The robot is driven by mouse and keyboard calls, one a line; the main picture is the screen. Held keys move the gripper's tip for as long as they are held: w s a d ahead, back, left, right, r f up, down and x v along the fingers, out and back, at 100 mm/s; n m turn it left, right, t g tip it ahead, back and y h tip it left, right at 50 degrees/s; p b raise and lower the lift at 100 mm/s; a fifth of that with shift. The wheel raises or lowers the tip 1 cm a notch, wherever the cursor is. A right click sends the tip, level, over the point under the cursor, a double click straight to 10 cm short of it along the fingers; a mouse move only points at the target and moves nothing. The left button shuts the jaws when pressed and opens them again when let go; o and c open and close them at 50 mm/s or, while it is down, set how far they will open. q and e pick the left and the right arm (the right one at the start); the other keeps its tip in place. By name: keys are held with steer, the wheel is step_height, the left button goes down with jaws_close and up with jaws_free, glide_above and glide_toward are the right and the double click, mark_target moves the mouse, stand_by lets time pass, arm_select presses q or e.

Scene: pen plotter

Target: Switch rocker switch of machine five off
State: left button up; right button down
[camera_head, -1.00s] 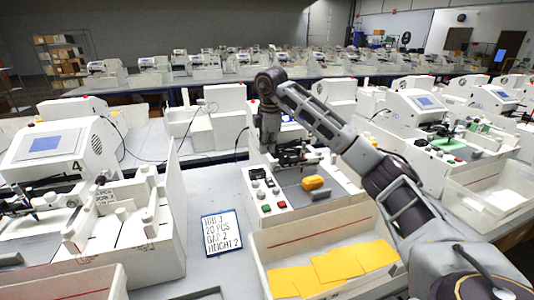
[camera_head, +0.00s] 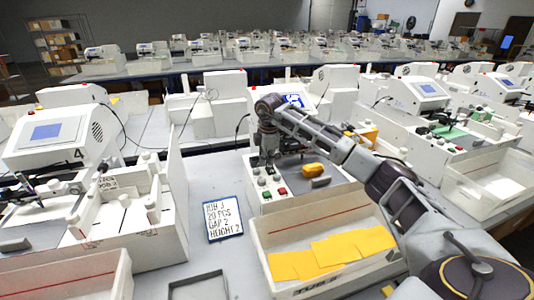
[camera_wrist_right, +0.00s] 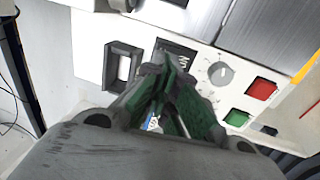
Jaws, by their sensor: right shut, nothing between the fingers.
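The machine in the middle (camera_head: 300,205) has a white front panel with a red button (camera_head: 282,191) and a green button. My right gripper (camera_head: 263,165) is over the left part of this panel. In the right wrist view its shut, empty fingers (camera_wrist_right: 166,66) point at the panel. One rocker switch (camera_wrist_right: 122,67) with a dark frame and pale rocker is left of the fingertips. A second dark-framed switch (camera_wrist_right: 180,48) is just behind the fingertips and partly hidden by them; I cannot tell whether they touch. No machine number is readable on this machine. My left gripper is out of view.
A round knob (camera_wrist_right: 220,74), red button (camera_wrist_right: 261,88) and green button (camera_wrist_right: 237,118) are right of the fingers. A bin (camera_head: 262,240) with yellow sheets stands in front. A job card (camera_head: 223,218) lies left. Machine four (camera_head: 55,140) stands further left.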

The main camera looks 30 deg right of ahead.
steer(key=shift+f, duration=0.55)
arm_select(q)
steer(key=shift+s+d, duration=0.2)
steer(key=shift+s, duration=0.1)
arm_select(e)
steer(key=shift+w, duration=0.1)
steer(key=shift+w+f, duration=0.1)
steer(key=shift+f, duration=0.2)
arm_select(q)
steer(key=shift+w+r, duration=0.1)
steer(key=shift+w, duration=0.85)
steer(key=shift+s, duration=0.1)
